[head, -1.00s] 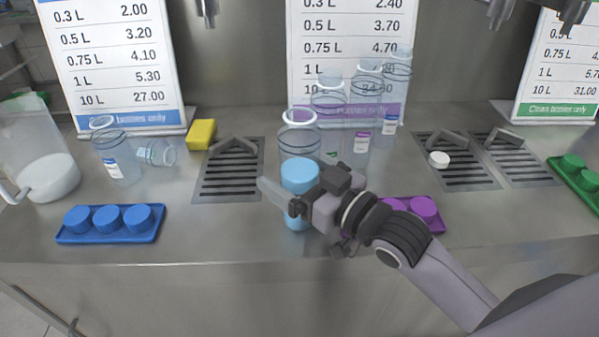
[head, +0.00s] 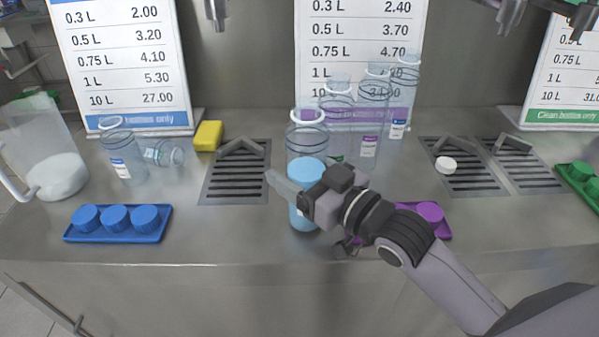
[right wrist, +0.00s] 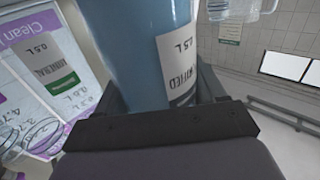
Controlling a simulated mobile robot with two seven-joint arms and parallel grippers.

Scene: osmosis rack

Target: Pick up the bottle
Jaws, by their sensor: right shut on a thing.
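The bottle (head: 306,172) is clear with a white ring at its neck and light-blue liquid inside. It is upright near the middle of the steel counter. My right gripper (head: 297,193) reaches in from the right and is shut on its body, with one finger across the front. The other finger is mostly hidden. In the right wrist view the blue bottle (right wrist: 138,40) with a white label sits between the fingers. I cannot tell whether its base touches the counter. My left gripper is not in view.
Several clear bottles (head: 338,115) stand close behind and right. A purple-cap tray (head: 443,233) is partly behind my arm. A blue-cap tray (head: 118,236), a lying bottle (head: 165,153), a yellow sponge (head: 208,136) and a jug (head: 45,150) are at left. Drain grates (head: 236,172) flank the middle.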

